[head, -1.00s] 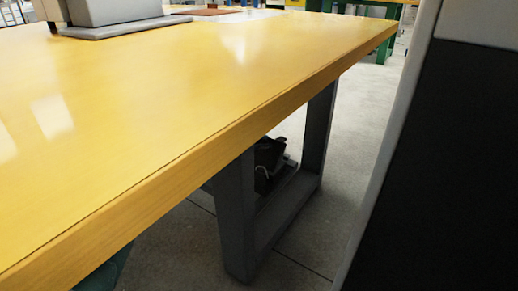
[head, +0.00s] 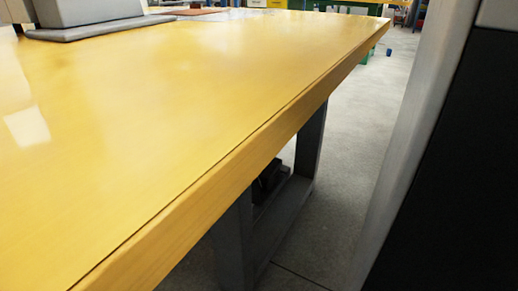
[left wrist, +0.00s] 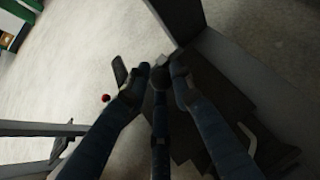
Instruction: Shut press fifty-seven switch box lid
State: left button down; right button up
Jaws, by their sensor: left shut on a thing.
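No switch box lid can be made out in either view. My left gripper (left wrist: 156,82) shows only in the left wrist view. My right gripper is in neither view.
A long yellow worktable (head: 200,110) fills the head view, with a grey machine base (head: 85,28) at its far left. A grey leg frame (head: 235,235) stands under it, beside a partly hidden black object (head: 268,182).

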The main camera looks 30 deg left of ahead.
pick_arm(q)
jog(key=shift+w+d+r, duration=0.2)
jog(key=shift+w+r, duration=0.45)
jog(key=shift+r, duration=0.05)
jog(key=shift+d, duration=0.1)
jog(key=c, duration=1.5)
grip_release()
jog(key=shift+w+d, duration=0.1)
jog(key=shift+d, duration=0.05)
jog(key=shift+f, duration=0.25)
jog(key=shift+s+a, duration=0.2)
